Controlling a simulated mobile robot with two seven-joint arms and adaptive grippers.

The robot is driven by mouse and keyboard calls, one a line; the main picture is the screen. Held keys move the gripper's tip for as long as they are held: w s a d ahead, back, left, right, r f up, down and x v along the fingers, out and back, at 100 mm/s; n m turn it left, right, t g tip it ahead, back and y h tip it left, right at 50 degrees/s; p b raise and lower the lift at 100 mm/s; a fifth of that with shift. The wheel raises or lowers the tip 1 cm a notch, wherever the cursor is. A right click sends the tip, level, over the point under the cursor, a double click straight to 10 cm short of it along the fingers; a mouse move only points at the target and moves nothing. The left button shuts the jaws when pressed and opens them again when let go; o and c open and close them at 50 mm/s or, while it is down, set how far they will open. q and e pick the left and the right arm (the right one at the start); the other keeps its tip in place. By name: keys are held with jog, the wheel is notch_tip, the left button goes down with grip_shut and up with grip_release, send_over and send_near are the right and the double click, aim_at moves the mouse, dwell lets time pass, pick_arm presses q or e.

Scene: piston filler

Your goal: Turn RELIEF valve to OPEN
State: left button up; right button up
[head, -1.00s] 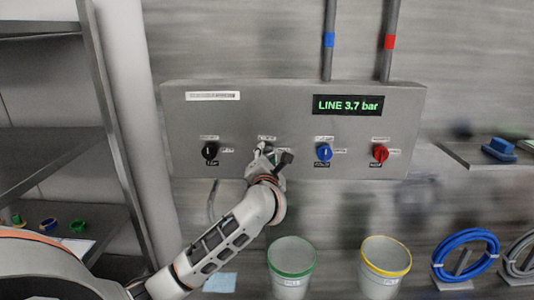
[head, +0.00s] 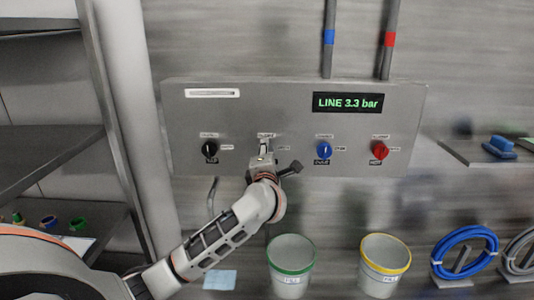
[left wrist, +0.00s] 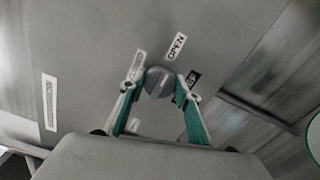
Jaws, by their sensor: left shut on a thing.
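A grey control panel (head: 290,115) carries a row of knobs. My left gripper (head: 264,146) is at the second knob from the left and mostly hides it in the head view. In the left wrist view my left gripper (left wrist: 157,88) has its green-padded fingers shut on this dark grey round knob (left wrist: 157,82), one on each side. A white OPEN label (left wrist: 176,46) sits above the knob there, with another white label (left wrist: 137,65) to its left and a dark label (left wrist: 193,78) to its right. I cannot tell exactly where the knob points.
A black knob (head: 210,149) is left of my gripper; a blue knob (head: 323,150) and a red knob (head: 379,150) are to its right. The display (head: 347,102) reads LINE 3.3 bar. A green-rimmed bucket (head: 291,268) and a yellow-rimmed bucket (head: 384,268) stand below.

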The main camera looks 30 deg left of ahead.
pick_arm(q)
jog(key=o, duration=1.1)
jog(key=v, duration=1.2)
